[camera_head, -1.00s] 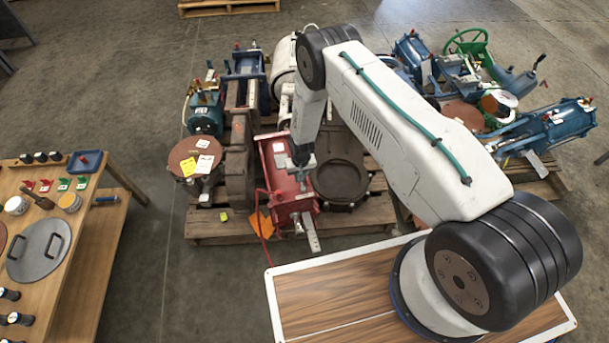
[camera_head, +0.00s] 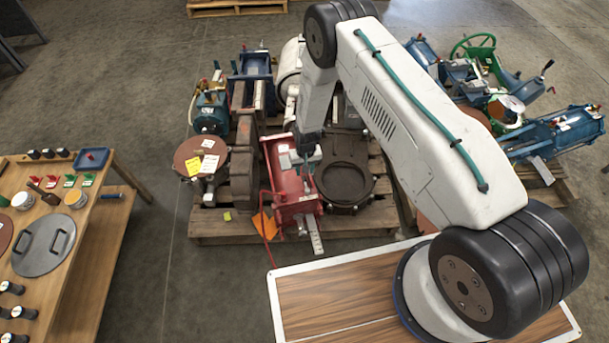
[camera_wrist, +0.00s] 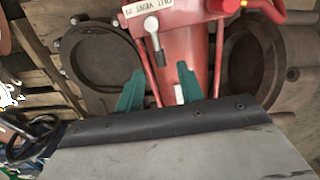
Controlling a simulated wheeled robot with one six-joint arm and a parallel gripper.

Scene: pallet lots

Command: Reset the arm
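My gripper (camera_head: 306,156) hangs above the red machine part (camera_head: 296,208) on the middle pallet (camera_head: 228,228). In the wrist view my gripper (camera_wrist: 160,72) shows two teal fingers spread apart with nothing held between them. The red part (camera_wrist: 178,52) lies beyond the fingers, with a small grey lever on it. I cannot tell how far the fingertips are from it. My arm bends at a raised elbow, and its forearm points down to the pallet.
Dark round castings (camera_head: 345,183) and a brown disc with labels (camera_head: 200,158) crowd the pallet. Blue machines (camera_head: 566,130) and a green handwheel (camera_head: 473,46) stand at the right. A wooden table (camera_head: 88,232) with tools is at left. Open floor separates table and pallet.

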